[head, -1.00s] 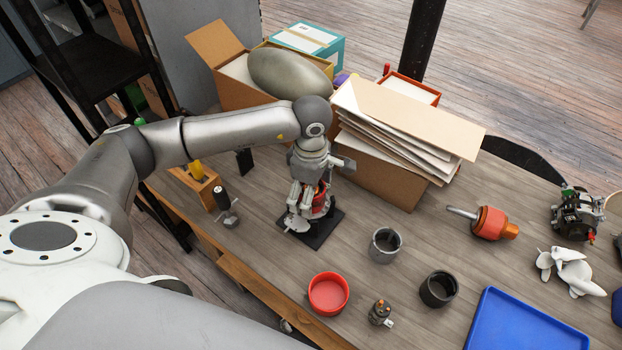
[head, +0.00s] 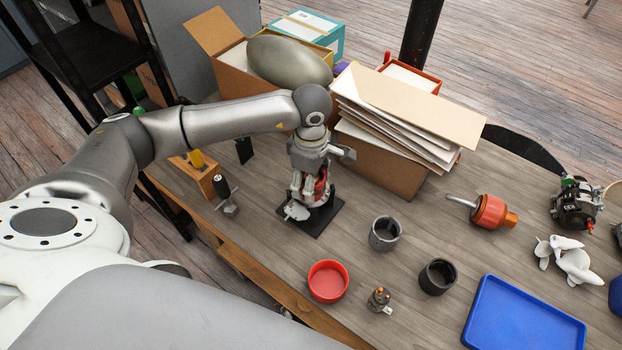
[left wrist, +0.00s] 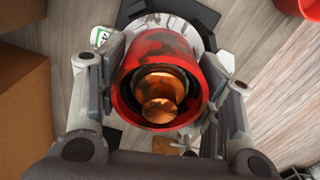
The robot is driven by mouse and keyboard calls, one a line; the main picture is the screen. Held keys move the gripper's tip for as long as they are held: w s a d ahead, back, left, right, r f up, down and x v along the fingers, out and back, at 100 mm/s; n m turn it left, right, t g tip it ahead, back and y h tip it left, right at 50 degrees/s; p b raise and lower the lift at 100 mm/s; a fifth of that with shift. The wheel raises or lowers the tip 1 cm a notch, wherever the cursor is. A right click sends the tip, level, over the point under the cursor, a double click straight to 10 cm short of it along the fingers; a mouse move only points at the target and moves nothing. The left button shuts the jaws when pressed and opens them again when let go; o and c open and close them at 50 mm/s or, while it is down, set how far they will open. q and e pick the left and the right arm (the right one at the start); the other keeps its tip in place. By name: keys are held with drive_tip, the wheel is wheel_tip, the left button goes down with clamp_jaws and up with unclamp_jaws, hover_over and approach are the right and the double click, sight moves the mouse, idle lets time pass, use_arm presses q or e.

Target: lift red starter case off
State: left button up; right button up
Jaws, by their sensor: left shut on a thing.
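The red starter case (left wrist: 151,99) is a round red shell with dark stains, seen end-on in the left wrist view, with copper-coloured round parts (left wrist: 160,96) inside it. In the head view the red case (head: 320,189) shows only in part between my fingers, over a black base plate (head: 325,220). My left gripper (head: 309,190) comes down over it from above. In the left wrist view its fingers (left wrist: 166,92) are on opposite sides of the case, shut on it. Whether the case is clear of the parts below is hidden. My right gripper is not in view.
A cardboard box of papers (head: 385,165) stands close behind the gripper. A red cup (head: 328,282), grey cup (head: 384,233), black cup (head: 437,277), small metal part (head: 379,300) and blue tray (head: 520,318) are to the right and front. An orange-red motor part (head: 491,211) lies farther right.

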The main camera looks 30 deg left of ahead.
use_arm(q)
drive_tip(key=shift+w+r, duration=0.1)
drive_tip(key=shift+r, duration=0.15)
idle(0.5)
drive_tip(key=shift+r, duration=0.1)
idle(0.3)
drive_tip(key=shift+r, duration=0.55)
drive_tip(key=shift+r, duration=0.1)
drive_tip(key=shift+r+p, duration=0.7)
drive_tip(key=shift+r, duration=0.4)
drive_tip(key=shift+r, duration=0.1)
drive_tip(key=shift+r+p, duration=0.6)
drive_tip(key=shift+r, duration=0.6)
drive_tip(key=shift+r, duration=0.1)
